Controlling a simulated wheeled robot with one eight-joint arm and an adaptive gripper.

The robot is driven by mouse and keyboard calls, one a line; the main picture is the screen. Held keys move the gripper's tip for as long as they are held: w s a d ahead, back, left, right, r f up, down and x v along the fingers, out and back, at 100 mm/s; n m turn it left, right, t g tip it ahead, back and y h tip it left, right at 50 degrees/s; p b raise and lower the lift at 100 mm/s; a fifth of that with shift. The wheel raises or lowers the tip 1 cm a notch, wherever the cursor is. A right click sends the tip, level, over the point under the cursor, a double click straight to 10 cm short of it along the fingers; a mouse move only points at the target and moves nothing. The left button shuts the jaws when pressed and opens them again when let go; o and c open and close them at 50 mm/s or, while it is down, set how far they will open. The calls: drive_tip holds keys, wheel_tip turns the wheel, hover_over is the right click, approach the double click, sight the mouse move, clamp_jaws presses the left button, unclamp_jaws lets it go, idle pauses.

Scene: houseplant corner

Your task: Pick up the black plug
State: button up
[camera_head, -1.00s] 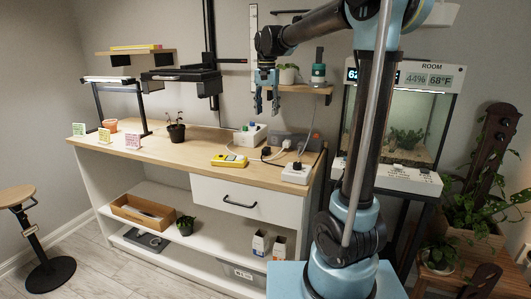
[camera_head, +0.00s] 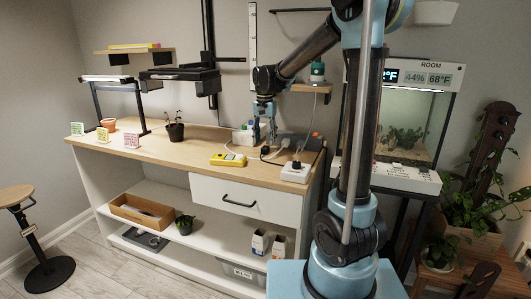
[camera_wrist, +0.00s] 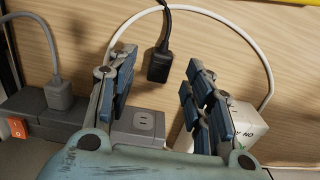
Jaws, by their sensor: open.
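The black plug (camera_wrist: 159,64) lies on the wooden bench top in the wrist view, with its dark cord running to the top edge. In the head view the small black plug (camera_head: 265,150) shows just below my gripper (camera_head: 265,130). My gripper's fingers are spread in the wrist view (camera_wrist: 159,80), with the plug seen between their tips and bare wood around it. The gripper is open and empty. I cannot tell exactly how far the tips are above the bench.
A white cable (camera_wrist: 215,15) loops around the plug. A grey outlet block (camera_wrist: 138,124), a grey plug (camera_wrist: 58,92) and a white lettered block (camera_wrist: 240,122) are close by. A yellow meter (camera_head: 228,159) and a white power strip (camera_head: 296,173) stand on the bench.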

sight(264, 148)
drive_tip(key=shift+s+a+f, duration=0.1)
drive_tip(key=shift+a+f, duration=0.05)
drive_tip(key=shift+f, duration=2.05)
clamp_jaws()
